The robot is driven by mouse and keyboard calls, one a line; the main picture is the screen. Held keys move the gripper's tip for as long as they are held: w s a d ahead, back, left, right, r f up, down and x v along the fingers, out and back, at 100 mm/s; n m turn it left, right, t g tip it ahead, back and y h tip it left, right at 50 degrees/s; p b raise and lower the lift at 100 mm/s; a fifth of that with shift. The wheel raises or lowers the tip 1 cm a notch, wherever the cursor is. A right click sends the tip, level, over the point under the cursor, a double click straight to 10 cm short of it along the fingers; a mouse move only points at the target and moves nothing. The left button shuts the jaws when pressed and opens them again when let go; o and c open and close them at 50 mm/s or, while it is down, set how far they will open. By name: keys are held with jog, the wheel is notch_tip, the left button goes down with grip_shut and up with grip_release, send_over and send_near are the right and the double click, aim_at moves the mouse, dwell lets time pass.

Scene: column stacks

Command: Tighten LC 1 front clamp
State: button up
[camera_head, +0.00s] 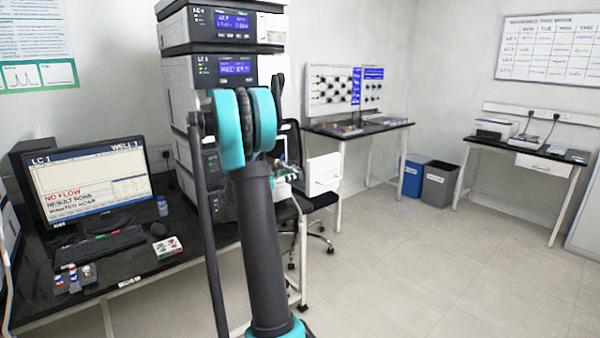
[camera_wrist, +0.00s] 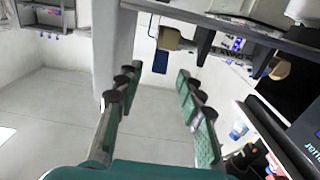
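The instrument stack with blue displays (camera_head: 222,68) stands on the black bench in the head view, partly hidden by my arm. The monitor (camera_head: 95,185) beside it reads LC 1, NO FLOW, RESULT NONE. In the wrist view, my gripper (camera_wrist: 155,88) is open, its green fingers wide apart with nothing between them. Two tan-ended dark fittings (camera_wrist: 168,38) (camera_wrist: 280,68) stick out from equipment at the upper right, beyond the fingers and apart from them. I cannot tell which of them, if either, is the front clamp. My gripper is hidden in the head view.
A keyboard (camera_head: 100,245), a small vial rack (camera_head: 76,278) and a white box with coloured marks (camera_head: 167,248) lie on the bench. A black chair (camera_head: 318,194) stands behind my arm. Blue (camera_head: 415,176) and grey (camera_head: 438,186) bins stand farther back. The right floor is clear.

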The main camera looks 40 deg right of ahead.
jog(key=shift+w+d, duration=0.15)
jog(key=shift+d, duration=2.15)
grip_shut()
